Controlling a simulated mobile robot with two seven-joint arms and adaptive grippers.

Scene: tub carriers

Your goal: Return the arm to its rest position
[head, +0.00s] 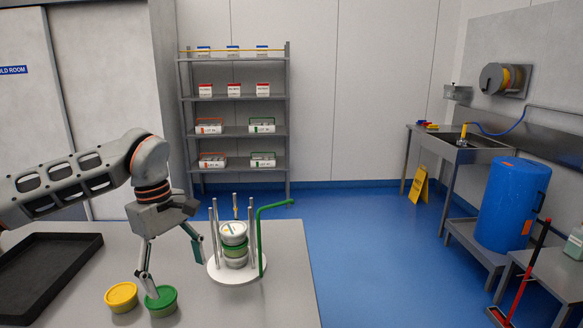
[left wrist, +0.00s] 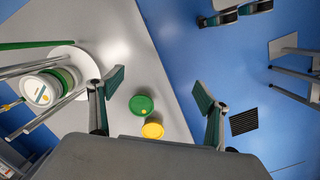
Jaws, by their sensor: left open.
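My left gripper (head: 174,277) is open and empty above the table, left of the tub carrier. Its spread fingers also show in the left wrist view (left wrist: 159,87). The carrier has a round white base (head: 222,275), upright metal posts and a green bent handle (head: 261,240). A stack of tubs (head: 234,235) stands between the posts, with white and green showing. A green-lidded tub (head: 162,303) and a yellow-lidded tub (head: 121,297) stand on the table. One finger overlaps the green-lidded tub in the head view; the left wrist view shows the tubs apart from the fingers.
A black tray (head: 88,241) lies on the table's left side under my left arm. The grey table (head: 288,283) is bare right of the carrier. A shelf rack (head: 236,172) stands by the back wall. A blue drum (head: 509,203) and sink are on the right.

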